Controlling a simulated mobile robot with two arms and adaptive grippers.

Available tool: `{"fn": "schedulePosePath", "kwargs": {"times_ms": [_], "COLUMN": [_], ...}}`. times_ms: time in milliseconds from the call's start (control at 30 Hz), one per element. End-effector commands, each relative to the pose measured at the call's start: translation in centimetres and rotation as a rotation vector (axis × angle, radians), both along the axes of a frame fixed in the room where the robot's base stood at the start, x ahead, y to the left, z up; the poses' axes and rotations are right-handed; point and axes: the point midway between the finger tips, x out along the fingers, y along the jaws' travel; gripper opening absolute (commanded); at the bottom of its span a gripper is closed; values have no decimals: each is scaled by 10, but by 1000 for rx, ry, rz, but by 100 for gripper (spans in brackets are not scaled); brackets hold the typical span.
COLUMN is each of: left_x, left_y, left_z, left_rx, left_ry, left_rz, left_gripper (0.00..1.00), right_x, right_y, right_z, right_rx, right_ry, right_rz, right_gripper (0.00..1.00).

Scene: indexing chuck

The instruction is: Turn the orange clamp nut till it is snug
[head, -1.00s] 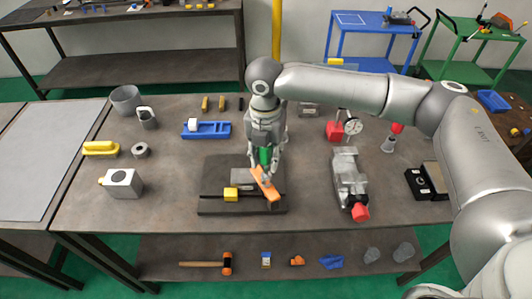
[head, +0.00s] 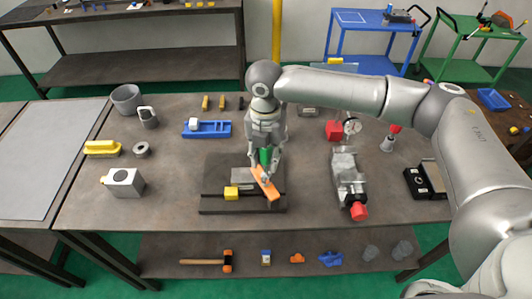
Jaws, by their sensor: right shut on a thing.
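My right gripper (head: 265,172) points down over the dark fixture plate (head: 222,205) at the middle of the table. It is shut at the upper part of an orange elongated piece (head: 267,187), which I take for the orange clamp nut. That piece lies slanted, its lower end toward the front right. A green part (head: 265,157) shows between the fingers. A yellow block (head: 231,193) sits on the fixture left of the orange piece. The fingers hide what is under the grip, and thread or seating cannot be seen. My left gripper is out of view.
A grey vise with a red end (head: 359,211) stands right of the fixture. A blue tray (head: 207,129) lies behind left, a dial gauge (head: 352,126) behind right.

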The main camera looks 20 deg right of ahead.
Motion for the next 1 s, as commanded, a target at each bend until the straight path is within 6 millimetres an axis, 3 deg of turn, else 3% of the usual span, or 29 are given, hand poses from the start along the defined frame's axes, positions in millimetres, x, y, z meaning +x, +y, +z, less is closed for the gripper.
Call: {"fn": "schedulePosePath", "kwargs": {"times_ms": [1000], "left_x": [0], "left_y": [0], "left_z": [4], "left_rx": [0], "left_ry": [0], "left_rz": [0], "left_gripper": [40], "right_x": [0], "right_y": [0], "right_z": [-13], "right_rx": [1], "right_ry": [1], "right_rz": [0], "right_gripper": [2]}}
